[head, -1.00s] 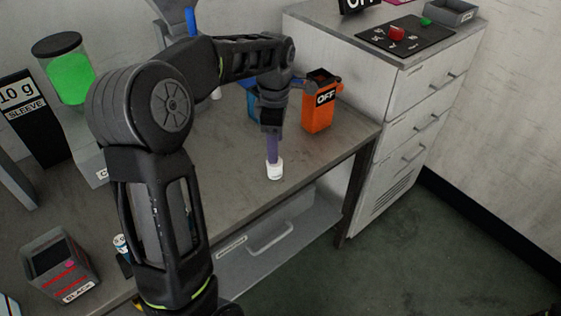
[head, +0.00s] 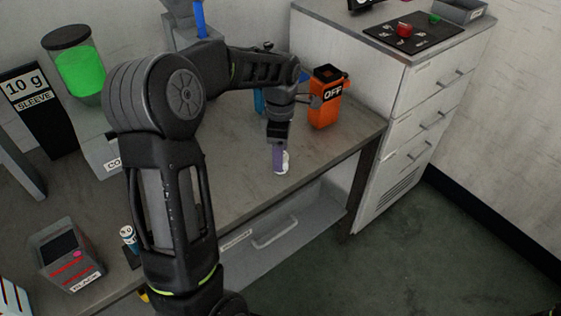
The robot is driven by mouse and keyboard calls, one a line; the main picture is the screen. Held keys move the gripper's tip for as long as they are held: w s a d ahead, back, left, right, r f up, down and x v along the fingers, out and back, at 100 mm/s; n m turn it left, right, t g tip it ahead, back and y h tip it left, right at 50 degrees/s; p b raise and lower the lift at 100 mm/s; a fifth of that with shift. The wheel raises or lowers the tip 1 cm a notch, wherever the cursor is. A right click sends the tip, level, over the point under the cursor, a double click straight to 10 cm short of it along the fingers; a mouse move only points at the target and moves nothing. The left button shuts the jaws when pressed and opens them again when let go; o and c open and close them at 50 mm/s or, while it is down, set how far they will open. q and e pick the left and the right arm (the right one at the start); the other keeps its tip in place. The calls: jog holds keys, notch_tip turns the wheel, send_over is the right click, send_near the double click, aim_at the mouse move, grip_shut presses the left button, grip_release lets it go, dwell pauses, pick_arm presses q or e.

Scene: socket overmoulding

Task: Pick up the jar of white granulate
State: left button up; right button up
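A small white jar (head: 285,163) stands near the front edge of the grey workbench, in the right part of the bench. My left gripper (head: 280,165) points down at it from above, its purple fingers level with the jar and covering most of it. Only one finger shows clearly, so I cannot tell whether the fingers are apart or closed on the jar. The jar's contents are not visible. My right gripper is not in view.
An orange box marked OFF (head: 325,100) stands close behind the gripper. A blue object is partly hidden behind my arm. A dispenser with green contents (head: 80,68), a 10 g sleeve sign (head: 35,105) and a device marked BLACK (head: 67,255) stand left. A drawer cabinet (head: 425,100) stands right.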

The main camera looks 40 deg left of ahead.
pick_arm(q)
jog(key=shift+f, duration=1.5)
grip_shut()
